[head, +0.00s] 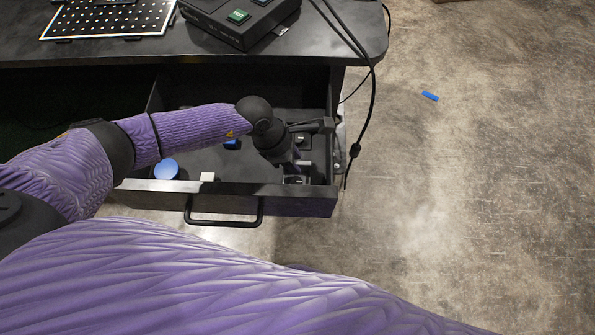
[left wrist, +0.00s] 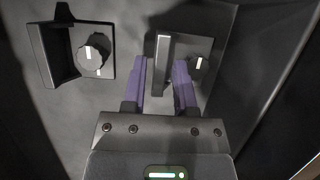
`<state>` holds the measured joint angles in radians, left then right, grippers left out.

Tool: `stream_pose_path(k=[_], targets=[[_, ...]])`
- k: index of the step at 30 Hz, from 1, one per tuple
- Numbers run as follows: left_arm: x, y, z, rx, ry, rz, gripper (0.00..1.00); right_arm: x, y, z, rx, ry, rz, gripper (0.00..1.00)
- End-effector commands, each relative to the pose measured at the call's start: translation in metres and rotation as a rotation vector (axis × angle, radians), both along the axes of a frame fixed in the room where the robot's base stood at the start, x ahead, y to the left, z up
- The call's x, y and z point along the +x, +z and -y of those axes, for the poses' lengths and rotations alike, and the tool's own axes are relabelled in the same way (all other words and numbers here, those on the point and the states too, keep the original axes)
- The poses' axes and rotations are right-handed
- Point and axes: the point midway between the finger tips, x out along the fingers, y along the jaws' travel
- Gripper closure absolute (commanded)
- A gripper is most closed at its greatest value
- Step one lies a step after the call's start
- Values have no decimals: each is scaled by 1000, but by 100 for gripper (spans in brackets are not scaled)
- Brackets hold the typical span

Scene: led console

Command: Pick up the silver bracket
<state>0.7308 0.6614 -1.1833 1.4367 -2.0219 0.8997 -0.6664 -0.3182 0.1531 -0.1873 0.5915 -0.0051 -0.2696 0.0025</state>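In the left wrist view, the silver bracket (left wrist: 163,48) shows as a narrow, pale upright piece just beyond and partly between my left gripper's fingers (left wrist: 160,72). The fingers are apart, with a visible gap, and do not look closed on it. In the head view my left gripper (head: 292,167) reaches down into the right end of the open drawer (head: 230,190). There the gripper and wrist hide much of what lies below, and I cannot make out the bracket's full shape. My right gripper is not in view.
Two dark parts with knobs (left wrist: 93,52) (left wrist: 199,64) flank the bracket. A blue round piece (head: 166,169) and a white block (head: 207,177) lie left in the drawer. The drawer walls are close. A console box (head: 240,22) and cables (head: 367,70) are above.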

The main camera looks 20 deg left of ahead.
Motion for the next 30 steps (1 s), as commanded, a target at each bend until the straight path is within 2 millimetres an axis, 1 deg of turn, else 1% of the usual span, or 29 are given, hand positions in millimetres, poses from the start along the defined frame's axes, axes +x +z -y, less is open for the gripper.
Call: stream_pose_path(k=[1,2,5,8,9,11,12,13,26,28,29,30], targets=[[0,-16,4,-1,0,-5,65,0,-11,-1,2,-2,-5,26],[0,-18,5,0,0,-5,65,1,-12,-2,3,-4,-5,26],[1,-16,6,1,0,-1,65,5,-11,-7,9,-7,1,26],[1,-15,5,1,0,0,65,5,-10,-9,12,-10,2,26],[1,-15,5,1,0,0,73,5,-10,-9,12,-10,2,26],[1,-15,5,1,0,0,86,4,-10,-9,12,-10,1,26],[1,-15,5,1,0,0,94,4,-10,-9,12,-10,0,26],[1,-15,5,1,0,-1,100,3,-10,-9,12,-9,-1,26],[1,-13,5,0,0,0,100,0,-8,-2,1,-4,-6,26],[2,-2,5,0,1,2,100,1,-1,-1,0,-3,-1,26],[2,5,5,0,0,3,100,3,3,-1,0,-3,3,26],[2,18,6,-1,0,6,100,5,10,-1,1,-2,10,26]])
